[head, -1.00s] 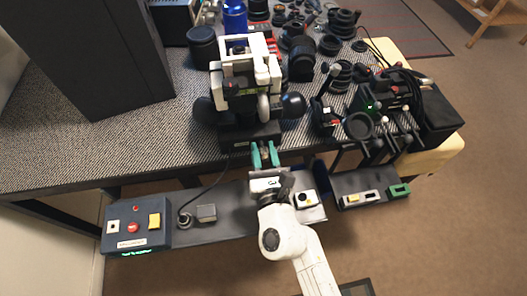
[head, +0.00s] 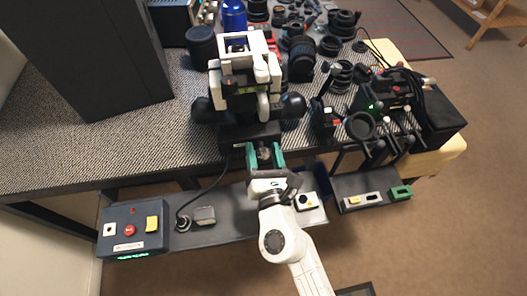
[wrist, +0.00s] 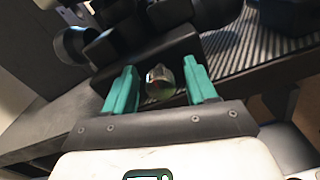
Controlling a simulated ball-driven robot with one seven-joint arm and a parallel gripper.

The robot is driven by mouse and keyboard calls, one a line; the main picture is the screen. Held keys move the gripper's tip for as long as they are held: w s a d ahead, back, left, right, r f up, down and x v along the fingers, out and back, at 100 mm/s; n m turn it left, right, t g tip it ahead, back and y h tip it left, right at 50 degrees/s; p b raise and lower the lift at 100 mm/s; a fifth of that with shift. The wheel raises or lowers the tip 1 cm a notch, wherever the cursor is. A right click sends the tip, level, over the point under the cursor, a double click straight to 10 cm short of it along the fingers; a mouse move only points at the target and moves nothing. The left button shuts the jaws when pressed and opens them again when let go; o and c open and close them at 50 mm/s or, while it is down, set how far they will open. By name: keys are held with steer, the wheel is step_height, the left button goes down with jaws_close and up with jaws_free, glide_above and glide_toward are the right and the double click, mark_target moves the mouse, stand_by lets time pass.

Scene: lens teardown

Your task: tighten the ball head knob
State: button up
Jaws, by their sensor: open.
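The ball head knob (wrist: 160,84) shows in the wrist view as a small rounded metallic piece at the front of a dark block. It sits between the two green fingers of my gripper (wrist: 162,90), with a gap on each side. In the head view my gripper (head: 265,157) is open at the front edge of the table, just below the black base (head: 250,134). A white and black device (head: 243,80) stands on that base. In the head view the knob is small and hard to make out between the fingers.
The table (head: 90,150) holds a large dark panel (head: 95,50) at left and several lens parts at right. A blue control box (head: 133,230) with a red button sits on the lower shelf. A cable hangs down beside it.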

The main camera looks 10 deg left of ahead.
steer(key=shift+s, duration=0.1)
steer(key=b+v, duration=0.1)
steer(key=v, duration=0.9)
steer(key=shift+s+b, duration=0.3)
steer(key=shift+b, duration=0.05)
